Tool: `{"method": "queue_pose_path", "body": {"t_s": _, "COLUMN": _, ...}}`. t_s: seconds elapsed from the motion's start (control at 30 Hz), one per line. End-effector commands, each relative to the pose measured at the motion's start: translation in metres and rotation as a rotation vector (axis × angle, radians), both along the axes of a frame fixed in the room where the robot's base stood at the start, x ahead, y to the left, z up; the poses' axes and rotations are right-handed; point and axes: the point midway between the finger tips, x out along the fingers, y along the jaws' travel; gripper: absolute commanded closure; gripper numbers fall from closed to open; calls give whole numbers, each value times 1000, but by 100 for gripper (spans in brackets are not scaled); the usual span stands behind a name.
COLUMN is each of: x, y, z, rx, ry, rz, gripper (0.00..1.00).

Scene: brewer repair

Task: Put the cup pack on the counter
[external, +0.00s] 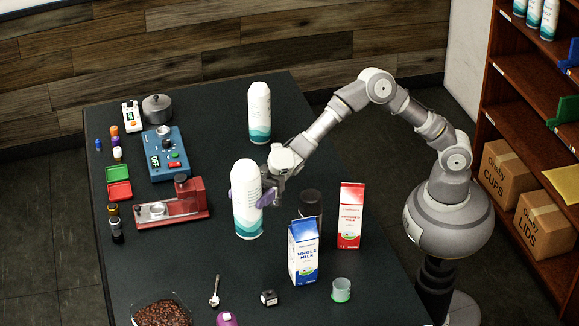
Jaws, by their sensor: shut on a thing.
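A tall white cup pack (246,215) with a teal wave near its base stands upright in my gripper (251,196). The gripper's purple fingers are shut around the pack's middle, one on each side. The pack is over the middle of the dark counter (330,288); I cannot tell whether its base touches the surface. A second, similar cup pack (260,112) stands upright on the counter behind it, apart from the gripper.
A red machine (173,205) and a blue device (165,152) stand left of the held pack. A blue milk carton (304,253), a red carton (350,215) and a dark cylinder (311,206) stand to its right. The shelf (507,107) at right holds more packs and boxes.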

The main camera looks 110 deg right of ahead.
Motion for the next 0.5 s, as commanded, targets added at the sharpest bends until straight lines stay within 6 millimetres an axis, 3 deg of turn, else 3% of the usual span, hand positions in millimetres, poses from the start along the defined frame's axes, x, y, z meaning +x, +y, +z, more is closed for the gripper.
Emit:
{"method": "queue_pose_path", "body": {"t_s": 0.27, "x": -1, "y": 0, "z": -4, "rx": 3, "ry": -3, "rz": 4, "gripper": 87}}
{"method": "queue_pose_path", "body": {"t_s": 0.37, "x": 0, "y": 0, "z": -25, "rx": 3, "ry": 0, "rz": 3, "gripper": 87}}
{"method": "queue_pose_path", "body": {"t_s": 0.5, "x": -1, "y": 0, "z": -70, "rx": 4, "ry": 1, "rz": 2, "gripper": 87}}
